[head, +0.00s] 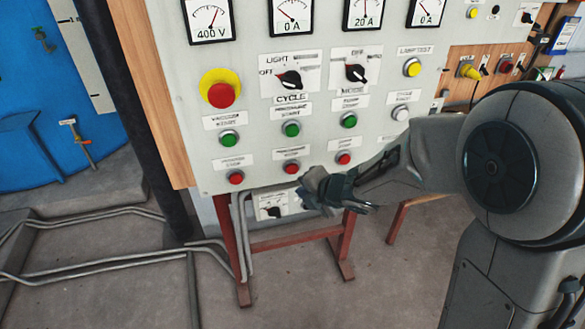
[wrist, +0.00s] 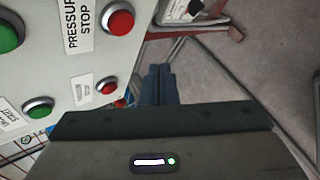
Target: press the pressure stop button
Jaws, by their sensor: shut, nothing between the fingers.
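The pressure stop button (head: 291,168) is a red push button in the middle of the lowest row on the grey panel. In the wrist view it is the red button (wrist: 118,18) at the top, beside a sideways "PRESSURE STOP" label. My gripper (head: 316,184) is just right of and below the button in the head view, at the panel's lower edge. In the wrist view its closed fingers (wrist: 158,85) are apart from the button, off the panel's edge. They hold nothing. The head view does not show the fingertips clearly.
Two more red buttons flank it, the left one (head: 236,178) and the right one (head: 344,158). Green buttons (head: 292,129) are above. A red emergency knob (head: 222,95) sits at upper left. The red stand (head: 295,240) and grey pipes (head: 240,235) are below the panel.

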